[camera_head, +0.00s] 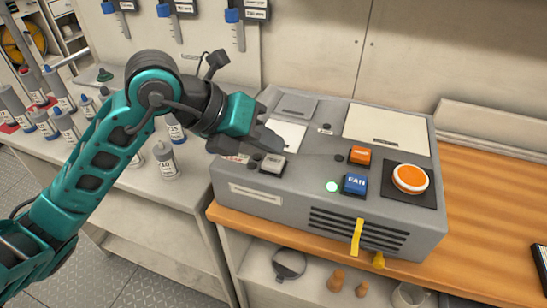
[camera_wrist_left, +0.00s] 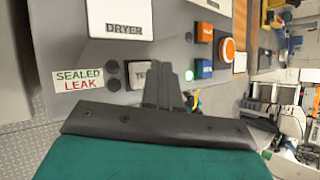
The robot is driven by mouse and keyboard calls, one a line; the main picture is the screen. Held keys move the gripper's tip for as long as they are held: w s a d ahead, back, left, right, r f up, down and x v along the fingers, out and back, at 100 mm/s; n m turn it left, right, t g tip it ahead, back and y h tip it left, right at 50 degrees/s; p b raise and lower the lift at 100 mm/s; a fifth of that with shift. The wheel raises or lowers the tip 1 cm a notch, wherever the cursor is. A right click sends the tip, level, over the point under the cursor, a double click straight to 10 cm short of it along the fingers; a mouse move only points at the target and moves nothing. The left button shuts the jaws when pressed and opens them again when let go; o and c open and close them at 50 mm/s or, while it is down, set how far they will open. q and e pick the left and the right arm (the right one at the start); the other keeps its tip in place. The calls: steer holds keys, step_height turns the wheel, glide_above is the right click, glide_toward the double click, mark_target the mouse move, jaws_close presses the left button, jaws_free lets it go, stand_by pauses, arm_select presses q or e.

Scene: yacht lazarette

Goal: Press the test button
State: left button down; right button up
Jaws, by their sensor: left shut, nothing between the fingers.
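The grey control box (camera_head: 330,215) sits on the wooden counter. Its pale test button (camera_head: 272,165) is on the left part of the top face, with dark round spots beside it. In the wrist view the test button (camera_wrist_left: 139,75) shows only the letters "TE"; my fingers cover its right part. My left gripper (camera_head: 277,146) is shut and empty, with its fingers just over the panel near the test button. The fingertips also show in the wrist view (camera_wrist_left: 166,67). I cannot tell whether they touch the panel. My right gripper is out of view.
Other controls are near: an orange button (camera_head: 360,155), a blue FAN button (camera_head: 355,184), a lit green lamp (camera_head: 332,186), a round orange-and-white button (camera_head: 410,179) and a DRYER plate (camera_wrist_left: 120,18). Several bottles (camera_head: 165,160) stand on the left bench.

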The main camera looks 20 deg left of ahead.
mark_target(267, 161)
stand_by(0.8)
arm_select(q)
steer(key=shift+f+b, duration=0.45)
steer(key=shift+f+b, duration=0.5)
steer(key=shift+f, duration=0.05)
stand_by(0.4)
stand_by(0.4)
steer(key=shift+r+p, duration=0.8)
steer(key=shift+r, duration=0.2)
step_height(267, 161, up, 5)
steer(key=p, duration=0.4)
stand_by(0.6)
